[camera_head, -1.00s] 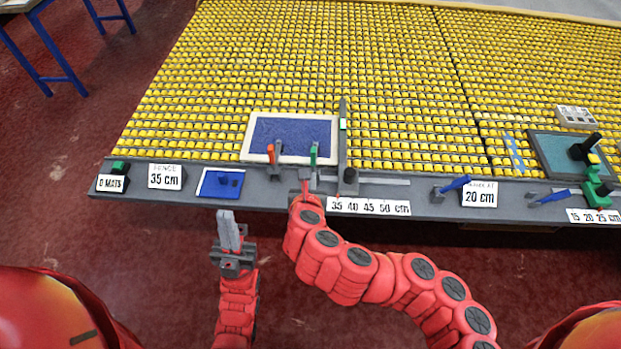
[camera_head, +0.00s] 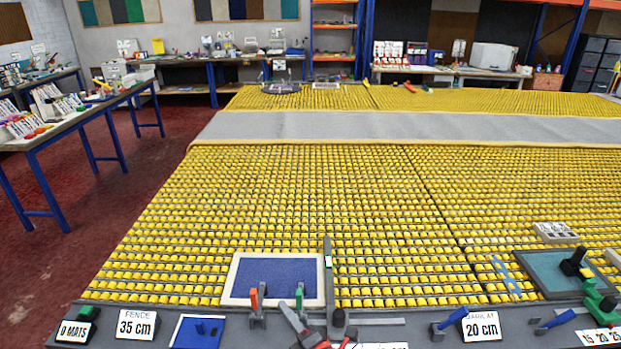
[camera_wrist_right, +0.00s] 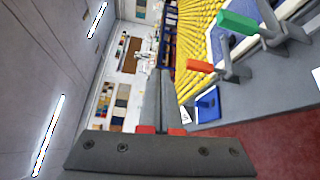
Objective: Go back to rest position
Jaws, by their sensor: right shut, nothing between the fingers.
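My right gripper (camera_head: 290,315) shows at the bottom edge of the head view, by the front rail of the roller table, with its grey fingers pointing up and left. In the right wrist view its fingers (camera_wrist_right: 159,90) are together with nothing between them. A blue mat with a pale border (camera_head: 275,278) lies on the yellow rollers just beyond it. The red-handled clamp (camera_head: 254,300) and the green-handled clamp (camera_head: 299,298) stand at the mat's near edge, close to the gripper. My left gripper is out of view.
The grey upright fence bar (camera_head: 328,275) stands right of the mat. The front rail carries a "35 cm" card (camera_head: 137,324), a blue plate (camera_head: 198,332) and a blue lever (camera_head: 449,319). A teal mat (camera_head: 550,272) lies at right. A blue-legged side table (camera_head: 75,115) stands at left.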

